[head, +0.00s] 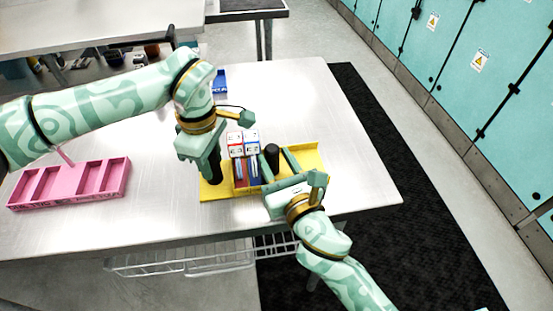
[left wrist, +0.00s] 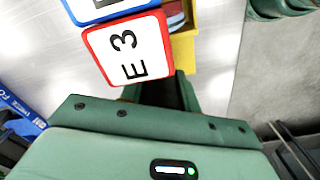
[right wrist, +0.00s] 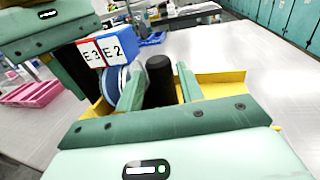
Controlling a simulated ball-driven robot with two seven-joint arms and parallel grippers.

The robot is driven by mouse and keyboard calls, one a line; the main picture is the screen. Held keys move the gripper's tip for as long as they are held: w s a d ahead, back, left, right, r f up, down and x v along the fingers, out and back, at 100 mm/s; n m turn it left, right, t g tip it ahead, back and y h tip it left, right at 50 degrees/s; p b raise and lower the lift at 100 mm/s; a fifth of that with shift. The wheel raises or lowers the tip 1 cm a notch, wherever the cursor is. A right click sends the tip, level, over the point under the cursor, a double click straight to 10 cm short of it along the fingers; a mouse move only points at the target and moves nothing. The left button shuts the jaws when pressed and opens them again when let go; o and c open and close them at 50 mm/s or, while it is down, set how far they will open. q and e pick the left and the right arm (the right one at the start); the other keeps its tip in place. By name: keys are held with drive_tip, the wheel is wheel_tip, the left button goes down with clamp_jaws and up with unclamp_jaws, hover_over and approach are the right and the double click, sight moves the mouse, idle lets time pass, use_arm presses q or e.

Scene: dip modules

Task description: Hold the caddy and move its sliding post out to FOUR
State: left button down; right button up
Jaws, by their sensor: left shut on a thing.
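The yellow caddy (head: 310,157) lies near the table's front edge, with blocks standing in its left half. A red-edged block marked E 3 (right wrist: 89,54) and a blue-edged one marked E 2 (right wrist: 119,46) show in the right wrist view. My left gripper (head: 215,180) is shut on a dark upright grip (head: 214,165) at the caddy's left end. The black sliding post (head: 272,154) stands upright right of the blocks. My right gripper (right wrist: 160,88) is open, one finger on either side of the post, with gaps visible. No FOUR mark is readable.
A pink tray (head: 98,199) with several compartments lies at the table's left. A blue object (head: 219,84) stands at the back. The table right of the caddy is clear. Teal lockers (head: 480,100) stand beyond a dark floor mat (head: 385,140).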

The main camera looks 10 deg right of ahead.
drive_tip(key=shift+w, duration=0.2)
clamp_jaws()
drive_tip(key=d, duration=0.5)
unclamp_jaws()
drive_tip(key=v, duration=1.2)
